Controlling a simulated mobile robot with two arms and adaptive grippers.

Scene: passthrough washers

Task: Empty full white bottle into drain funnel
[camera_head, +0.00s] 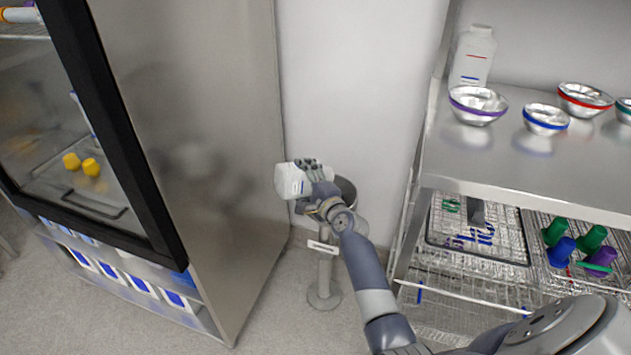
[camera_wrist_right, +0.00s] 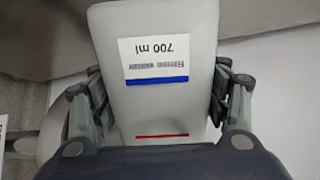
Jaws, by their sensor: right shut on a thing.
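A white bottle (camera_head: 290,181) is held by my right gripper (camera_head: 312,172) in the head view, in front of the white wall. It lies tilted, roughly on its side. In the right wrist view the bottle (camera_wrist_right: 160,70) sits between both fingers (camera_wrist_right: 162,100), with an upside-down "700 ml" label, a blue stripe and a red line. The drain funnel (camera_head: 345,190) is a metal bowl on a floor stand, partly hidden behind my gripper and wrist. I cannot tell whether the bottle's mouth is over it. My left gripper does not show.
A metal washer cabinet (camera_head: 215,130) with a glass door stands left of the funnel. On the right, a steel shelf (camera_head: 460,165) holds another white bottle (camera_head: 473,58) and several metal bowls (camera_head: 477,105). Wire racks (camera_head: 480,235) with coloured cups lie below. Some floor before the funnel is clear.

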